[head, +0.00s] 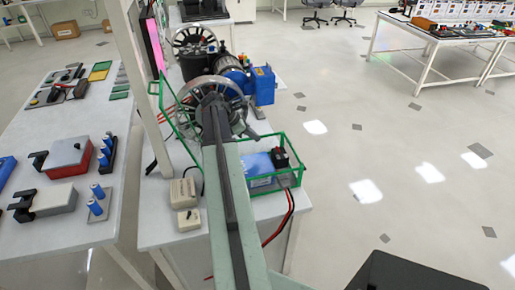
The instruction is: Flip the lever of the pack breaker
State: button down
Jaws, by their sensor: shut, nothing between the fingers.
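A blue battery pack (257,170) sits in a green frame on the white bench. A small black and red part (280,158) is at the pack's right end; it looks like the breaker, but its lever is too small to make out. My arm reaches from the bottom of the picture up over the bench. My gripper (212,100) is at its far end, in front of the spoked wheel, beyond and left of the pack. It is shut and empty. My arm hides the bench just left of the pack.
A spoked wheel (192,108) and a blue motor (262,85) stand at the bench's back. Pale boxes (184,192) sit left of my arm. Red cables (290,203) hang at the bench's right edge. A side table (105,225) holds several parts.

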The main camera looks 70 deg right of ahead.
aim_at(278, 149)
jog(key=shift+b+x, duration=3.95)
jog(key=shift+x, duration=1.25)
jog(key=shift+r, duration=0.15)
jog(key=shift+d, duration=0.1)
